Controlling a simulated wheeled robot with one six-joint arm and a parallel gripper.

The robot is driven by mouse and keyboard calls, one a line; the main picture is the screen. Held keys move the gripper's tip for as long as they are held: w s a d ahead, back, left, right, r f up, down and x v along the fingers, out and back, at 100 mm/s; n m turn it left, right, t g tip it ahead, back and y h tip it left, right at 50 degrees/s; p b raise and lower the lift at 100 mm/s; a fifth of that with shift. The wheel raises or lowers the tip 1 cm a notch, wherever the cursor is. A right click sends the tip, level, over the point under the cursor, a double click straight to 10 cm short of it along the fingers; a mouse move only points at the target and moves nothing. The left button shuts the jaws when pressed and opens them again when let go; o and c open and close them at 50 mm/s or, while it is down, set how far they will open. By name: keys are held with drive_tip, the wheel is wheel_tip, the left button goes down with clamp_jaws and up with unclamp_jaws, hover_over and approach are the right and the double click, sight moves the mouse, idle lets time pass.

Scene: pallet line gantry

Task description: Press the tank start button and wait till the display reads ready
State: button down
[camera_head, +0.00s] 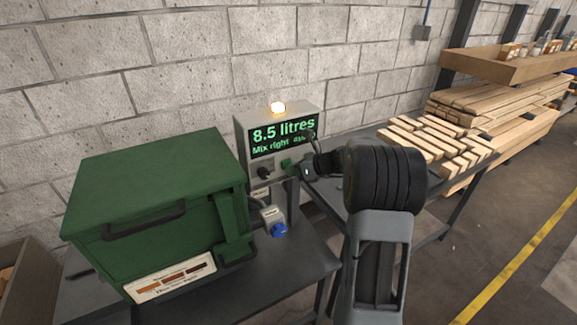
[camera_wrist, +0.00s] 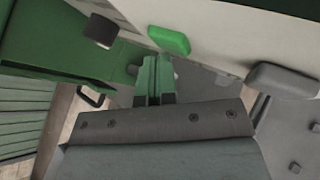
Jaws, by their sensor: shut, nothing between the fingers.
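The grey control box (camera_head: 240,128) stands behind the green tank (camera_head: 150,190). Its display (camera_head: 270,138) reads "8.5 litres" in green, with "Mix right" below; the end of that line is partly hidden by my arm. A green button (camera_wrist: 169,40) shows on the panel in the wrist view. My gripper (camera_wrist: 155,62) is shut and empty, its green fingers pointing at the panel just below the button in that view. A small gap seems to show between the fingertips and button; contact is not clear. In the head view my arm reaches the box from the right.
A black knob (camera_head: 265,172) is left of the button. A blue valve handle (camera_head: 279,231) sits at the tank's side. Stacked timber (camera_head: 440,140) lies on the bench to the right.

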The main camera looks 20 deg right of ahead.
drive_tip(key=shift+s, duration=0.1)
idle(0.3)
drive_tip(key=shift+s+d, duration=0.15)
drive_tip(key=shift+s, duration=0.65)
drive_tip(key=shift+s, duration=0.1)
drive_tip(key=shift+s+d, duration=0.15)
drive_tip(key=shift+s, duration=1.05)
drive_tip(key=shift+s+d, duration=0.1)
drive_tip(key=shift+s, duration=1.1)
